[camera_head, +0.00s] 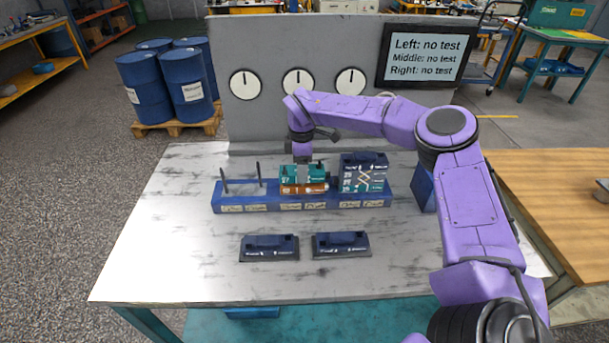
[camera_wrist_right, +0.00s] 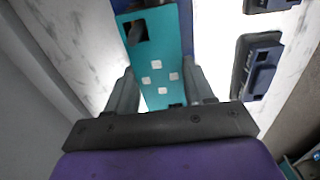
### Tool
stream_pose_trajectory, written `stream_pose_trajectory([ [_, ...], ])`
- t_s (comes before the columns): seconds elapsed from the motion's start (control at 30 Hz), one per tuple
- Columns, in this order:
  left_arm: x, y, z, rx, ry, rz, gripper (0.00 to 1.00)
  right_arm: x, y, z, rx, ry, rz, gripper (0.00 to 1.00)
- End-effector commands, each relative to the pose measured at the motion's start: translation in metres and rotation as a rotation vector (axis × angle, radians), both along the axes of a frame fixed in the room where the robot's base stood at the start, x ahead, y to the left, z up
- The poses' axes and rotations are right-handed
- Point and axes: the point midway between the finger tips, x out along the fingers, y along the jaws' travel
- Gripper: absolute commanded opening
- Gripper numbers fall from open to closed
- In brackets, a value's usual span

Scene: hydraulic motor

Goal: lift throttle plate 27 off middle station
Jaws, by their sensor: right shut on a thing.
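The middle station of the blue manifold bar (camera_head: 240,207) carries a teal plate (camera_head: 287,180) above an orange plate (camera_head: 290,189). The teal plate seems to be throttle plate 27; its marking is too small to read surely. My right gripper (camera_head: 303,175) comes down from above and is shut on the teal plate. In the right wrist view the gripper (camera_wrist_right: 162,92) has a finger on either side of the teal plate (camera_wrist_right: 165,50), with a dark post at its far end. I cannot tell any gap between teal and orange. My left gripper is not in view.
The right station holds a stack (camera_head: 365,175) with a dark top, close beside the teal plate. The left station has two bare upright pins (camera_head: 242,178). Two dark valve blocks (camera_head: 269,247) (camera_head: 341,244) lie in front on the table (camera_head: 180,240). The screen (camera_head: 425,55) reads "no test" throughout.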

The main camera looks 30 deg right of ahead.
Motion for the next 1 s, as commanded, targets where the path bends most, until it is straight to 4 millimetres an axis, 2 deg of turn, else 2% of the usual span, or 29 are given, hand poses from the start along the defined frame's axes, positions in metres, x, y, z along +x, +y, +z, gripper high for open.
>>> stream_pose_trajectory([
  [0.03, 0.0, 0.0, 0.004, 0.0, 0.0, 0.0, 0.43, 0.001, 0.0, 0.007, 0.0, -0.002, 0.0, 0.0],
  [1.0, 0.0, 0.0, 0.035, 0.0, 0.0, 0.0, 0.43, 0.001, 0.0, 0.074, 0.001, -0.003, 0.001, 0.0],
])
